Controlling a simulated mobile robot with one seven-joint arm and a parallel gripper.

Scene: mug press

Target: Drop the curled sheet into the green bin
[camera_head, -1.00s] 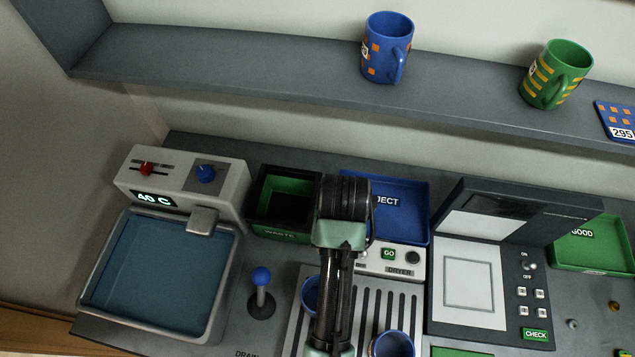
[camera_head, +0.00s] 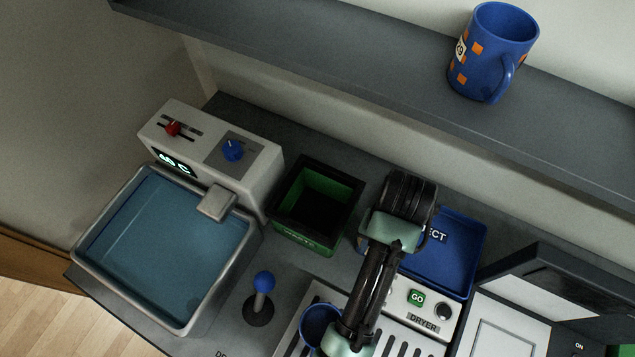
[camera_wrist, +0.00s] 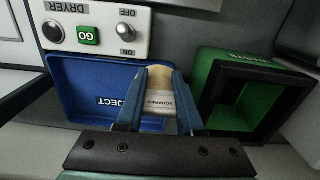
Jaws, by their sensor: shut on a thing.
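The curled sheet (camera_wrist: 160,101) is a pale strip printed "SQUARES", with a tan curved end. In the wrist view my gripper (camera_wrist: 158,78) is shut on it, with one finger on each side. They appear over or in front of the blue reject tray, left of the green bin in that view. In the head view the bin (camera_head: 328,181), labelled WASTE, stands just left of my arm. My fingers and the sheet are hidden there.
The blue reject tray (camera_head: 470,235) and the dryer panel (camera_head: 440,312) lie right of the bin. A water bath (camera_head: 160,240) and a blue-knobbed lever (camera_head: 263,283) are to the left. A shelf with a blue mug (camera_head: 490,55) runs behind.

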